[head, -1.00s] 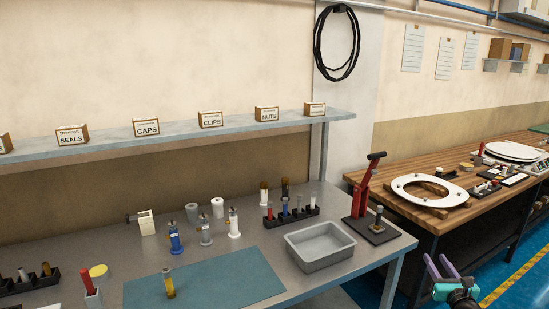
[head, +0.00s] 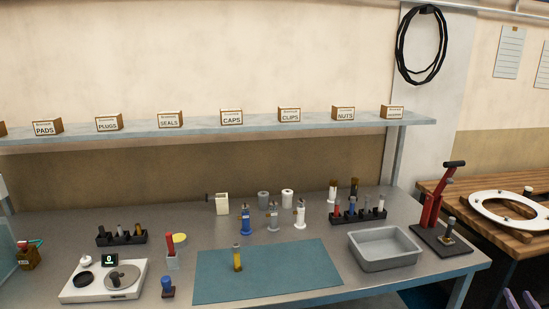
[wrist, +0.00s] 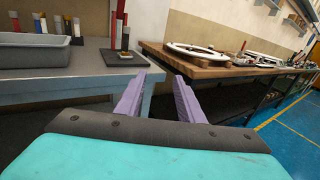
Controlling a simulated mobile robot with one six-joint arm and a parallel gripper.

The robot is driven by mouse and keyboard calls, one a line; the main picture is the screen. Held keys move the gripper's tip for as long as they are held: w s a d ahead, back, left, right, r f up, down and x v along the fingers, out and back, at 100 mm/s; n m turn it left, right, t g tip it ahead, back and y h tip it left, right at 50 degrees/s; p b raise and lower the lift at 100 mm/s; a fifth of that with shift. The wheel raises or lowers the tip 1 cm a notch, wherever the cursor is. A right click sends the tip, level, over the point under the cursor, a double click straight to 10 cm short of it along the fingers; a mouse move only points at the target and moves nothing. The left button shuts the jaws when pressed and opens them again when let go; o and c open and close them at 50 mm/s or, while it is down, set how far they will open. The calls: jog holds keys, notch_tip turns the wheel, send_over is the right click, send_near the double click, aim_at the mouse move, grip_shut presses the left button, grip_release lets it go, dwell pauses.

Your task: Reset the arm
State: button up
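My gripper (wrist: 158,98) shows in the wrist view with its two purple fingers apart and nothing between them. It points past the right end of the grey workbench, over the gap before the wooden bench. In the head view only small purple fingertips (head: 521,300) show at the bottom right corner; the rest of my arm is out of frame.
The grey workbench (head: 300,255) holds a blue mat (head: 290,272), a grey tray (head: 385,247), a red lever press (head: 432,205), several bottles and a white scale (head: 105,280).

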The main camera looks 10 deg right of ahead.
jog(key=w+a+f+n+g+y, duration=0.1)
jog(key=w+a+f+n+y, duration=0.45)
jog(key=a, duration=0.45)
jog(key=w+a+f+n+g+y, duration=0.1)
jog(key=w+a+f+n+y, duration=0.1)
jog(key=w+a+f+n, duration=0.4)
jog(key=w+a+f+n+g+y, duration=0.1)
jog(key=w+a+f+n+y, duration=0.15)
jog(key=w+a+f, duration=0.75)
jog(key=s+a+f+n+g+y, duration=0.2)
jog(key=s+a+f+n, duration=0.1)
jog(key=a, duration=0.5)
jog(key=s+a+f+n+g+y, duration=0.2)
jog(key=a+f, duration=0.1)
jog(key=a, duration=0.5)
jog(key=s+a+f+n+g, duration=0.4)
jog(key=s+a+f+n, duration=0.1)
jog(key=a, duration=0.4)
jog(key=s+a+f+n+g, duration=0.3)
jog(key=s+a+f+n, duration=0.25)
jog(key=a, duration=0.25)
jog(key=s+a+f+n+g+h, duration=0.2)
jog(key=s+a+f+n+g, duration=0.1)
jog(key=s+n, duration=0.3)
jog(key=s+a+f+n+g+h, duration=0.2)
jog(key=s+n, duration=0.4)
jog(key=s, duration=0.5)
jog(key=shift+s+a+f+g+h, duration=0.25)
jog(key=shift+a+f+g+h, duration=0.25)
jog(key=shift+f+g, duration=0.5)
